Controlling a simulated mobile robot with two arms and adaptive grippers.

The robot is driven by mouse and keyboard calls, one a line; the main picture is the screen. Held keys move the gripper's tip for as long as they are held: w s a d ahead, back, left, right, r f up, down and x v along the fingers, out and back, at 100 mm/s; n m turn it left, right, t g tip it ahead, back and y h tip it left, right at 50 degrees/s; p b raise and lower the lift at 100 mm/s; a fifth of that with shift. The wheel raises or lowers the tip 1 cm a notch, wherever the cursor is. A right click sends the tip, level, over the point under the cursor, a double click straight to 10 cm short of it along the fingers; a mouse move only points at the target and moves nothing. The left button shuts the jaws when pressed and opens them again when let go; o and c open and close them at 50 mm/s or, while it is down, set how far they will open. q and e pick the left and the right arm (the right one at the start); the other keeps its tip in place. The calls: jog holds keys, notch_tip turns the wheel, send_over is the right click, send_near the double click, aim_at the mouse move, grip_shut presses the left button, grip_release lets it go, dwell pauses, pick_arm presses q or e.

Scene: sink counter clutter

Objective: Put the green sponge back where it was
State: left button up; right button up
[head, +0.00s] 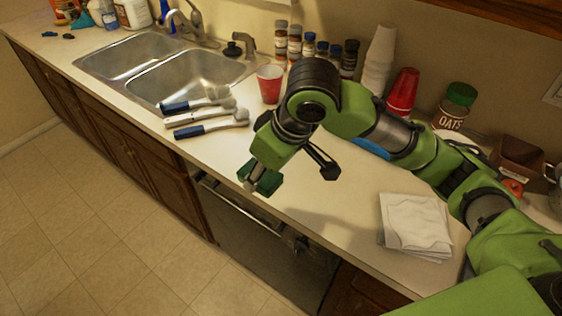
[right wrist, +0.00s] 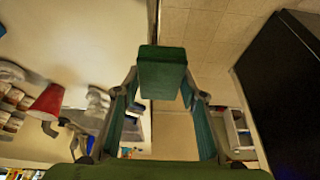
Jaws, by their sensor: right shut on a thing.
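The dark green sponge (head: 266,184) is a small block held over the front edge of the counter, above the dishwasher, in the head view. My right gripper (head: 258,176) is shut on it. In the right wrist view the sponge (right wrist: 162,78) sits between the two fingertips, pointing away from the palm. My arm hides part of the counter behind it. My left gripper is not in view.
A double sink (head: 190,72) is at the upper left. Several brushes (head: 212,126) lie on the counter beside it. A red cup (head: 270,84) stands near the faucet. Folded white napkins (head: 416,222) lie at right. Spice jars, stacked cups and an oats jar (head: 455,106) line the wall.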

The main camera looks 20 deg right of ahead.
jog(key=w+d+f+p, duration=0.2)
jog(key=w+d+f, duration=0.1)
jog(key=w+d, duration=0.3)
jog(key=p, duration=0.1)
send_over(284, 172)
jog(key=s, duration=0.2)
notch_tip(284, 172, down, 5)
jog(key=shift+f, duration=0.15)
jog(key=shift+w+d+f, duration=0.3)
jog(key=shift+f, duration=0.2)
notch_tip(284, 172, down, 2)
jog(key=shift+f+p, duration=0.1)
jog(key=shift+p, duration=0.8)
jog(key=shift+w+f, duration=0.1)
jog(key=shift+f, duration=0.45)
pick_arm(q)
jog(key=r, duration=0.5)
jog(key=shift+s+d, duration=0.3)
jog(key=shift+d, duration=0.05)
pick_arm(e)
jog(key=shift+f, duration=0.1)
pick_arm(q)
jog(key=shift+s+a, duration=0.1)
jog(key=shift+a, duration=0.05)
pick_arm(e)
jog(key=o, duration=0.9)
jog(key=shift+o, duration=0.2)
